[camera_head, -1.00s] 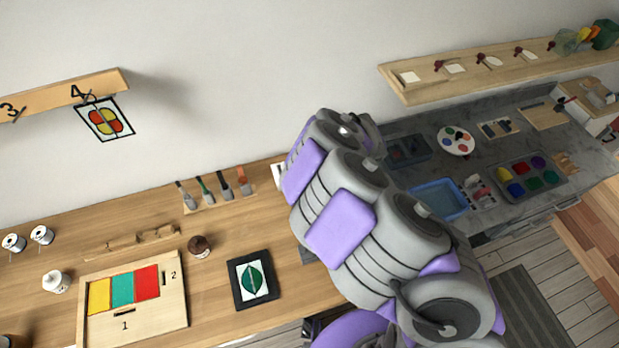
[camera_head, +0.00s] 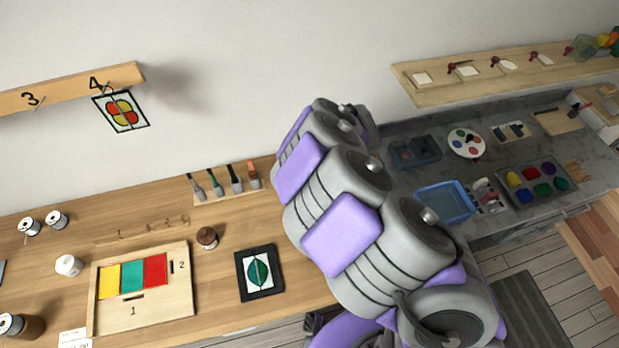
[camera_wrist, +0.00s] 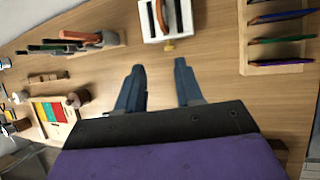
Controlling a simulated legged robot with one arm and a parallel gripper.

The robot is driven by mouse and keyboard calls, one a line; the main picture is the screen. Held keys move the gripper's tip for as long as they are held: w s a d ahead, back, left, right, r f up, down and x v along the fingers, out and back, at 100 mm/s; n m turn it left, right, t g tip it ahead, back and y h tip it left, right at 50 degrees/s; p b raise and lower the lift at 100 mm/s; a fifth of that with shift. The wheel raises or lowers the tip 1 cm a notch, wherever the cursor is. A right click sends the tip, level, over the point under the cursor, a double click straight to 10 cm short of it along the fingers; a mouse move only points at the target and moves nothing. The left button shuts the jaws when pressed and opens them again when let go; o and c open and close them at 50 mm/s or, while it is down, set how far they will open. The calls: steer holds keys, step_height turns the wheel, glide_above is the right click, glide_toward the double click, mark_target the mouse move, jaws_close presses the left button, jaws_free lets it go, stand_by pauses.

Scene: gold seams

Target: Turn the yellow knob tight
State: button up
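My gripper (camera_wrist: 160,88) shows in the wrist view, with two blue-grey fingers apart and nothing between them. The fingertips are apart from the knob. The fixture has dark slots and holds an orange-brown piece; its top is cut off by the frame. In the head view my arm hides the knob, the fixture and the gripper.
A wooden tool rack (camera_wrist: 244,40) is at the right of the wrist view, and a brush rack (camera_wrist: 115,46) at the left. A panel with coloured tiles (camera_head: 187,300) and a framed leaf picture (camera_head: 241,286) lie on the workbench. Bare wood surrounds the fingers.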

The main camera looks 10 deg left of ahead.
steer(key=a+t+h+p, duration=0.2)
steer(key=a+p, duration=0.1)
steer(key=a, duration=0.5)
steer(key=shift+s+f+n+h+p, duration=0.7)
steer(key=shift+s+f+h+p, duration=0.4)
steer(key=shift+s+h, duration=2)
steer(key=shift+t+y, duration=0.4)
steer(key=shift+y, duration=0.1)
steer(key=x, duration=0.5)
steer(key=b+x, duration=0.1)
steer(key=x, duration=0.4)
steer(key=b+x, duration=0.1)
steer(key=x, duration=0.5)
steer(key=shift+s+f, duration=0.15)
steer(key=shift+s, duration=0.2)
steer(key=shift+c, duration=0.5)
jaws_close()
